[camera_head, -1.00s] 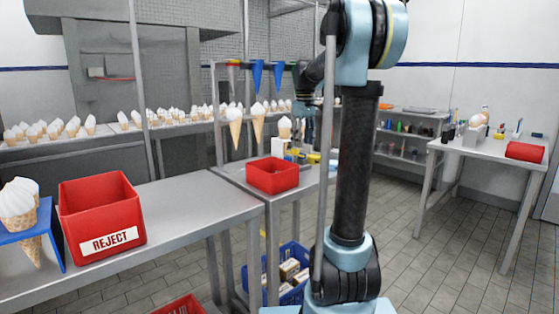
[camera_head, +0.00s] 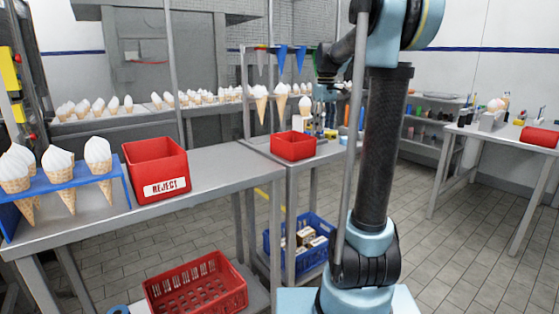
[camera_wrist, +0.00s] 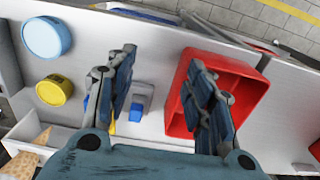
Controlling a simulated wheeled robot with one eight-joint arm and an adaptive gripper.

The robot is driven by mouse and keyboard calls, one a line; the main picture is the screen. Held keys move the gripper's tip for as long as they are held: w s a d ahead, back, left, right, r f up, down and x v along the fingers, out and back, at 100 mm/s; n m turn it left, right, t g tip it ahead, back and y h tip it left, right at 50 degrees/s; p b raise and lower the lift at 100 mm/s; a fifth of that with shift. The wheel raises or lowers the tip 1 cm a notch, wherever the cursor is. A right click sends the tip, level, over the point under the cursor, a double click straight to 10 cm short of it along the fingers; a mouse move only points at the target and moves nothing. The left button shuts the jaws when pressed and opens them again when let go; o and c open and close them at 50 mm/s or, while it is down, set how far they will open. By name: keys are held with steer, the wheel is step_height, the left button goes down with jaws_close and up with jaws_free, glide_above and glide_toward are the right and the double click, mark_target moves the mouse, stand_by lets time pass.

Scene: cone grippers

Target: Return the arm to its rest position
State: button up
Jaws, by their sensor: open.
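My arm (camera_head: 387,150) stands upright on the right of centre in the head view, its upper part folded left and away over the work counter. My gripper (camera_wrist: 163,62) shows in the wrist view with its two blue-grey fingers spread apart and nothing between them. It hangs above a pale counter, with a small red bin (camera_wrist: 253,100) beneath and beside the right finger. A blue-and-white item lies on the counter between the fingers. In the head view the fingers are too small and partly hidden to make out.
A red REJECT bin (camera_head: 157,187) and a blue rack (camera_head: 75,180) of cones stand on the left counter. Cones hang in a frame near the small red bin (camera_head: 293,146). A red crate (camera_head: 197,287) and a blue crate (camera_head: 300,249) sit below. Tiled floor at right is clear.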

steer(key=s+f+m, duration=0.2)
steer(key=s+f, duration=0.6)
steer(key=s, duration=0.3)
steer(key=s+d+f+m+t, duration=0.1)
steer(key=s+f+m, duration=0.1)
steer(key=s+f, duration=0.6)
steer(key=s+f+m+t, duration=0.1)
steer(key=s+f+m, duration=0.2)
steer(key=s+f, duration=0.5)
steer(key=s, duration=0.8)
steer(key=shift+d+f, duration=0.15)
steer(key=shift+f, duration=0.05)
steer(key=shift+w+f, duration=0.2)
steer(key=shift+w, duration=0.3)
